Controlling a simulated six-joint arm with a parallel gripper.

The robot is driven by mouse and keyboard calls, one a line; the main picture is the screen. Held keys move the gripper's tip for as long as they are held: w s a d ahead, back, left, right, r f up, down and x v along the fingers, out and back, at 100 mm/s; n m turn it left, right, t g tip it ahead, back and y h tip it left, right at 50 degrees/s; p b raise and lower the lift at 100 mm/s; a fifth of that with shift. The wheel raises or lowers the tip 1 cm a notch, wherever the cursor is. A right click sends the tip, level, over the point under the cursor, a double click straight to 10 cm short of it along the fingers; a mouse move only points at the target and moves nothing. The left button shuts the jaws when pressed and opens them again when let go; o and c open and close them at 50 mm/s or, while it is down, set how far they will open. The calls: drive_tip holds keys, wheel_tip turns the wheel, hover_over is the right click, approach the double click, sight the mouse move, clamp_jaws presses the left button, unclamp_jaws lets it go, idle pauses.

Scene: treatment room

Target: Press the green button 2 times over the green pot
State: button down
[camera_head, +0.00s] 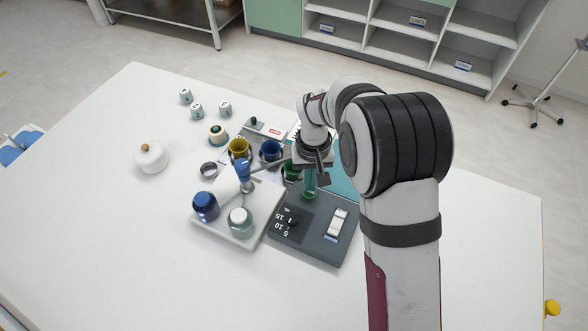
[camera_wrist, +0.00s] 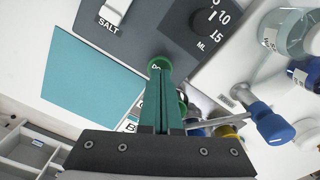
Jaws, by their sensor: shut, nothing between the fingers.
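My gripper (camera_head: 309,190) has green fingers, closed together and empty, pointing down at the rear edge of a dark grey control panel (camera_head: 312,240). In the wrist view my fingertips (camera_wrist: 160,72) are right at a green button (camera_wrist: 158,63) with partly hidden white lettering. The fingers cover part of the button; I cannot tell whether they touch it or whether it is pressed. The green pot (camera_head: 290,173) stands just behind the panel, left of my gripper and partly hidden by it. Beside it are a blue pot (camera_head: 270,150) and a yellow pot (camera_head: 239,147).
The panel carries a black dial (camera_head: 290,219) and a white switch (camera_head: 337,222). The table's left front is clear.

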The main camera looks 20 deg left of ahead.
drive_tip(key=shift+f, duration=1.1)
drive_tip(key=shift+r, duration=1.4)
drive_tip(key=shift+f, duration=0.1)
